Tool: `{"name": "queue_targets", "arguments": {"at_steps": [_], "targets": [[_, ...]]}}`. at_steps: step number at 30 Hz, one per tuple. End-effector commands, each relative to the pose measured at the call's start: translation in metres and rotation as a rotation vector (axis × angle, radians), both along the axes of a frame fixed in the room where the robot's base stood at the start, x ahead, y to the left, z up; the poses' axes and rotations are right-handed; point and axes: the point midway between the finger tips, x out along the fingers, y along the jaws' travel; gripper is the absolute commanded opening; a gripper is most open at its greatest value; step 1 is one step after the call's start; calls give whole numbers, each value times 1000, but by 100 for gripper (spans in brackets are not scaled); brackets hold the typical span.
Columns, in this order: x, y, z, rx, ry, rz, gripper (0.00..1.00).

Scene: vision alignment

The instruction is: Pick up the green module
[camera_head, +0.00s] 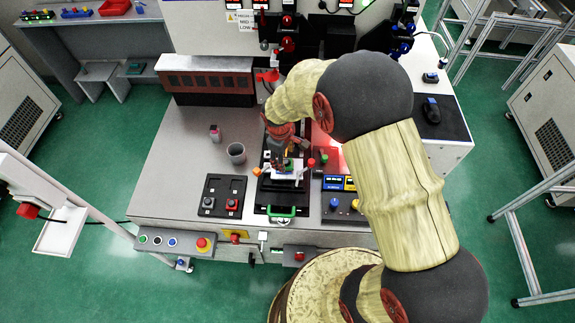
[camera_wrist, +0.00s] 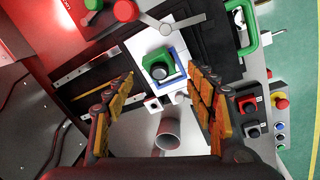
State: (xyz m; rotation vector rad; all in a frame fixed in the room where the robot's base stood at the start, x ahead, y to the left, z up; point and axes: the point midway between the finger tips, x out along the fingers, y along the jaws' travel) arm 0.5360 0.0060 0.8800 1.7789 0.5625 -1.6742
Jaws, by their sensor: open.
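My gripper (camera_wrist: 161,74) is open, with one yellow finger on each side of the line to the module, and nothing is between the fingers. The fingertips appear apart from the module; the exact height gap cannot be told. In the head view, the green module (camera_head: 287,164) shows small and partly hidden below my gripper (camera_head: 283,150).
A grey cup (camera_head: 236,153) stands left of the black fixture; it also shows in the wrist view (camera_wrist: 168,133). A green handle (camera_head: 282,211) is at the fixture's front. Red and green knobs (camera_head: 311,162) stand close on the right. Button boxes (camera_head: 223,196) sit at the front left.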

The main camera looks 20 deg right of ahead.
Motion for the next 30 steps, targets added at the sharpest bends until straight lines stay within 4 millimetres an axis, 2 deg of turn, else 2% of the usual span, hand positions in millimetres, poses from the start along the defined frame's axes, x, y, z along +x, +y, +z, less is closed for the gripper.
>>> {"name": "queue_targets", "arguments": {"at_steps": [1, 5, 13, 30], "targets": [[-1, -2, -12, -1, 4, 0, 56], [1, -4, -27, 0, 1, -1, 56], [2, -4, -29, 1, 1, -1, 55], [2, -4, -29, 1, 1, -1, 23]]}}
